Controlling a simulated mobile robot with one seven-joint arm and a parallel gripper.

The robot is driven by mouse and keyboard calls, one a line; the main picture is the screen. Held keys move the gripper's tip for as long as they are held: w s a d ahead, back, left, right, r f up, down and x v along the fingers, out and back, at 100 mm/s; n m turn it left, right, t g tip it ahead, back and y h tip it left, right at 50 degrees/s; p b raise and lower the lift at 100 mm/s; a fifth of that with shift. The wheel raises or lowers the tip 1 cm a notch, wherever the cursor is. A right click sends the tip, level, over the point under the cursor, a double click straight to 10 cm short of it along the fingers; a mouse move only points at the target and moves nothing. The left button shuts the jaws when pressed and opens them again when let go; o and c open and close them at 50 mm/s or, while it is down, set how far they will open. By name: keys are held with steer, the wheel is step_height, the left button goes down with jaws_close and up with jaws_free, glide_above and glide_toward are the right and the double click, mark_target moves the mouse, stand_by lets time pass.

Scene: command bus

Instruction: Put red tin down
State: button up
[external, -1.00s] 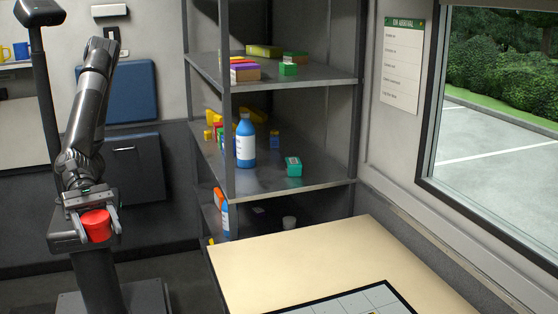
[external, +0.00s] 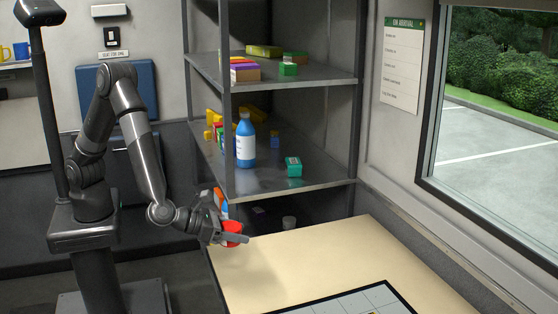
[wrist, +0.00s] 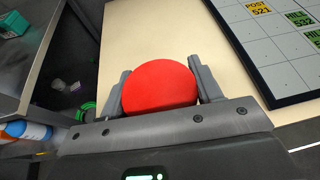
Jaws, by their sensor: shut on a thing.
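The red tin (external: 232,228) is held between the fingers of my gripper (external: 230,236) near the left edge of the light wooden table (external: 330,245). In the wrist view the round red top of the tin (wrist: 159,88) sits between the two grey fingers of my gripper (wrist: 160,88), with the tabletop (wrist: 140,40) beyond it. The gripper is shut on the tin. I cannot tell whether the tin touches the table or is above it.
A board with a grid and labelled cells (wrist: 270,50) lies on the table, right of the tin. A metal shelf unit (external: 270,180) with bottles and boxes stands behind the table. A teal box (external: 293,166) sits on its middle shelf. The table's middle is clear.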

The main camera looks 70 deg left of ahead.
steer(key=w+a+f+n+y, duration=0.1)
steer(key=w+a+n+y, duration=0.1)
steer(key=w+a, duration=0.2)
glide_above(273, 249)
step_height(273, 249, down, 6)
steer(key=shift+d+f, duration=0.15)
steer(key=shift+f, duration=2.15)
steer(key=o, duration=1.1)
steer(key=shift+f, duration=0.1)
